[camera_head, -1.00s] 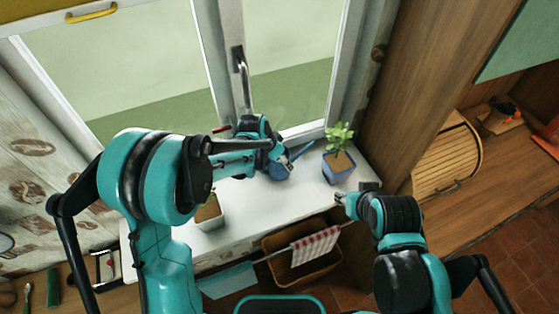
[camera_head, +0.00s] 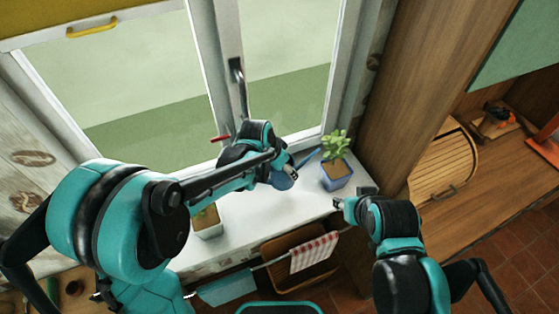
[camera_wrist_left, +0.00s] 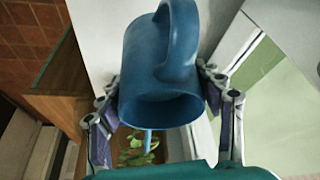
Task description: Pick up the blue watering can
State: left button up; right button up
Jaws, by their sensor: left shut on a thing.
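The blue watering can (camera_head: 282,178) is at the white windowsill (camera_head: 262,208), mostly hidden behind my left gripper in the head view. Its thin spout points right toward a potted plant. In the left wrist view the can (camera_wrist_left: 160,75) fills the middle, with its handle toward the camera's top and its open mouth facing me. My left gripper (camera_wrist_left: 165,105) has a finger on each side of the can and is shut on it. I cannot tell whether the can is clear of the sill. My right gripper (camera_head: 340,203) is near the sill's front edge, apart from the can; its jaw opening is unclear.
A plant in a blue pot (camera_head: 337,176) stands right of the can. A white pot (camera_head: 207,222) stands left on the sill. The window (camera_head: 270,70) is close behind. A basket (camera_head: 300,262) and checked towel (camera_head: 314,252) are below the sill. A wooden cabinet (camera_head: 425,80) stands right.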

pick_arm(q)
jog(key=s+d, duration=0.2)
jog(key=s, duration=0.4)
jog(key=s+d, duration=0.3)
jog(key=s, duration=0.4)
jog(key=shift+s+d, duration=0.3)
